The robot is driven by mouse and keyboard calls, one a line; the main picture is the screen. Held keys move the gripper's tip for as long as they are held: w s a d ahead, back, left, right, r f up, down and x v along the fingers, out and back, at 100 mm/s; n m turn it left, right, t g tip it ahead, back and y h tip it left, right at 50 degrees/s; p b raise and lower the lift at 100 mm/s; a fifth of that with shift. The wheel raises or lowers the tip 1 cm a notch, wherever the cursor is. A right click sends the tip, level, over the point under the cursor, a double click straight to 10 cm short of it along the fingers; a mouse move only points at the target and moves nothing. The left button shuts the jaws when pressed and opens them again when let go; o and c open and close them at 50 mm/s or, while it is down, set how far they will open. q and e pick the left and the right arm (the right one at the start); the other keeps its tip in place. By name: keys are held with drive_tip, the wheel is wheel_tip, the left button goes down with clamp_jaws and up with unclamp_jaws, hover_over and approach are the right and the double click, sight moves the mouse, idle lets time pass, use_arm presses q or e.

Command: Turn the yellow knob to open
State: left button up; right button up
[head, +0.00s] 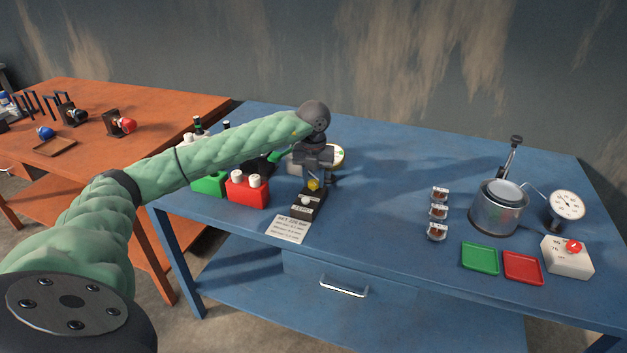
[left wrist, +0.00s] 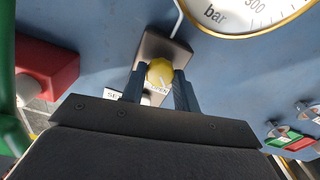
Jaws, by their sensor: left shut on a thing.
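The yellow knob (head: 314,184) sits on a small dark valve block (head: 307,205) on the blue table. In the left wrist view the knob (left wrist: 160,72) is between the two dark fingers of my left gripper (left wrist: 160,85), which is shut on it. Printed lettering shows on a pale label beside the knob, partly covered by the gripper. In the head view my left gripper (head: 318,172) reaches down over the block from above. My right gripper is not in view.
A pressure gauge marked bar (left wrist: 250,12) is close to the block. Red (head: 247,190) and green (head: 209,184) boxes stand left of it. A paper card (head: 288,229) lies in front. A metal pot (head: 497,208) and trays are farther right; the table's middle is clear.

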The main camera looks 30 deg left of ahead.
sight(314, 181)
use_arm(q)
drive_tip(key=shift+r, duration=0.15)
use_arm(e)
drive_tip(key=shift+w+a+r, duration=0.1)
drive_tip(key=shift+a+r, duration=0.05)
use_arm(q)
drive_tip(key=o, duration=1)
drive_tip(key=shift+c, duration=0.2)
drive_tip(key=shift+r, duration=0.25)
wheel_tip(314, 181, up, 6)
drive_tip(key=shift+w+f+b, duration=0.1)
drive_tip(key=shift+b, duration=0.6)
drive_tip(key=shift+r, duration=0.65)
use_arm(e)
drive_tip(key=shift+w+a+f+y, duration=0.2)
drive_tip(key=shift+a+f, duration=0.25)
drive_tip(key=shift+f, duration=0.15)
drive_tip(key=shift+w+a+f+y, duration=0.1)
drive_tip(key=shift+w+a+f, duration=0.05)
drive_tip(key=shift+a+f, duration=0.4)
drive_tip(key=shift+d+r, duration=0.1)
